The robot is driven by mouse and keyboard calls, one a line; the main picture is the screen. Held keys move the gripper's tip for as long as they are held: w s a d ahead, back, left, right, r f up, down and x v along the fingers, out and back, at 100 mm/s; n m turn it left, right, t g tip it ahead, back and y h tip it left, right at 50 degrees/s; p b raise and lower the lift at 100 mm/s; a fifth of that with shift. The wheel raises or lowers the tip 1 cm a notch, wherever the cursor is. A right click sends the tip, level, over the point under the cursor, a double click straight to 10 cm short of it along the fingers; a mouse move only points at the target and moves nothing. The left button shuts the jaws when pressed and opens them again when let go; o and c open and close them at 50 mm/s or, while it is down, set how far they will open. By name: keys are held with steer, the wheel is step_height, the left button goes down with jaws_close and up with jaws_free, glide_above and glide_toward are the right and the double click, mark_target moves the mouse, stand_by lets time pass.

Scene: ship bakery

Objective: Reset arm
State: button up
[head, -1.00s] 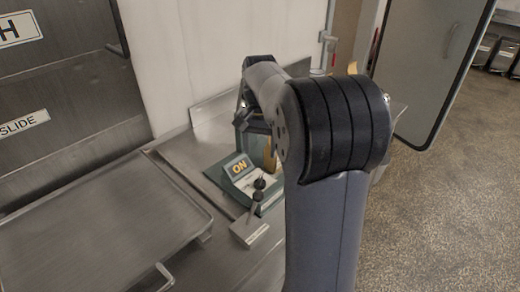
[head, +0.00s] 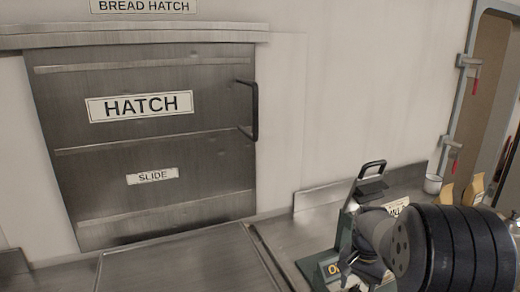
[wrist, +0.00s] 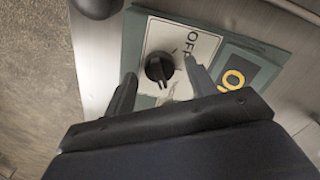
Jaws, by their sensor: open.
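My gripper (head: 362,272) is low at the right in the head view, over the green switch box, with my arm hiding part of it. In the wrist view, my gripper (wrist: 160,84) is open, its two dark fingers spread on either side of a black rotary knob (wrist: 158,67). The fingers look empty; I cannot tell whether they touch the knob. The knob sits on a white plate printed OFF (wrist: 198,48). Beside it is a dark panel with yellow letters (wrist: 238,80), partly hidden by my gripper.
A closed steel hatch (head: 150,150) with a black handle (head: 254,110) fills the left wall. A steel tray (head: 185,262) lies below it. A device with a black handle (head: 371,168) stands behind my gripper.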

mark_target(356, 289)
stand_by(0.5)
step_height(356, 289, up, 11)
step_height(356, 289, down, 11)
steer(key=shift+f, duration=0.1)
steer(key=n, duration=0.5)
steer(key=shift+n+b, duration=0.3)
steer(key=n+b, duration=0.1)
steer(key=n, duration=0.5)
steer(key=n+b, duration=0.1)
steer(key=n, duration=0.5)
steer(key=n+b, duration=0.2)
steer(key=n, duration=0.3)
stand_by(0.3)
